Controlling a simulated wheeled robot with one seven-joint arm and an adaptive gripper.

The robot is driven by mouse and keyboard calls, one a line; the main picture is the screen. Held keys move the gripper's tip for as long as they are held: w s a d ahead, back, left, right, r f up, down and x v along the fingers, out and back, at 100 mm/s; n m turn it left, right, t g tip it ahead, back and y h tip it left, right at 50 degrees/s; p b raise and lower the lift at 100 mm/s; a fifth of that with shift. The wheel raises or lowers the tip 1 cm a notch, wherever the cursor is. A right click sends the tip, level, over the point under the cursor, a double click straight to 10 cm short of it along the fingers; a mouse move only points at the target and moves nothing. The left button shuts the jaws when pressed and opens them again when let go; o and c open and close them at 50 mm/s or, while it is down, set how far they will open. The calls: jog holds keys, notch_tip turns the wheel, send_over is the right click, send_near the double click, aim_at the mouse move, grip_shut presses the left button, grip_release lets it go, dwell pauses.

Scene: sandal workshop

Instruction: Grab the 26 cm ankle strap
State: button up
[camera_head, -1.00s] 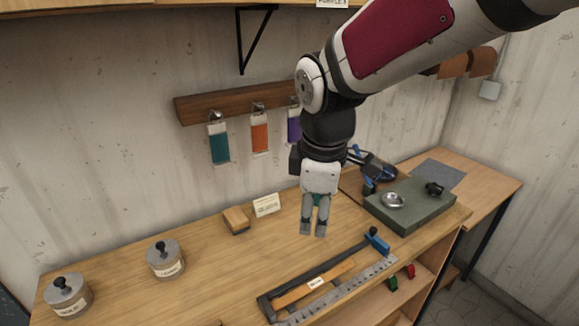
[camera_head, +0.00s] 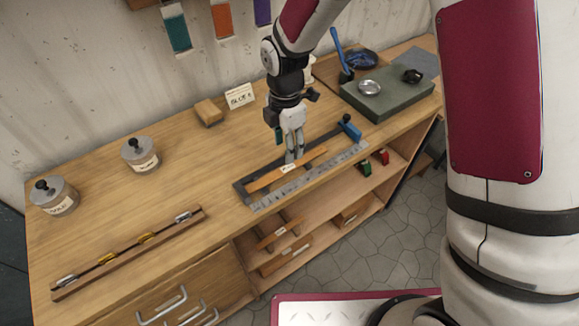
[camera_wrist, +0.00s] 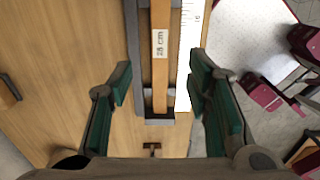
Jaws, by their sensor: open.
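A tan-brown strap (camera_head: 265,180) lies lengthwise in a dark measuring frame (camera_head: 241,190) on the bench, beside a metal ruler (camera_head: 325,172). In the wrist view the strap (camera_wrist: 160,75) carries a small white label that seems to read 28 cm, though the first digits are hard to be sure of. My gripper (camera_head: 291,158) points down over the strap. In the wrist view my gripper (camera_wrist: 161,80) is open and empty, with one green-padded finger on each side of the strap. Two more brown labelled straps (camera_head: 267,241) lie on the shelf below; their labels are unreadable.
A blue piece (camera_head: 349,131) sits at the frame's right end. A green-grey slab (camera_head: 385,100) holds a metal dish (camera_head: 369,87). Two lidded jars (camera_head: 140,154), a wooden block (camera_head: 208,112) and a rail with clips (camera_head: 130,250) stand on the bench. The bench's middle left is clear.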

aim_at(288, 167)
jog(key=shift+w+d+f+p, duration=0.1)
jog(key=shift+f+p, duration=0.35)
jog(key=shift+f, duration=1.4)
jog(key=shift+w+d+f+p, duration=0.1)
jog(key=shift+f+p, duration=0.35)
jog(key=shift+f, duration=1.4)
jog(key=c, duration=1)
jog(key=shift+r, duration=0.15)
jog(key=shift+c, duration=0.2)
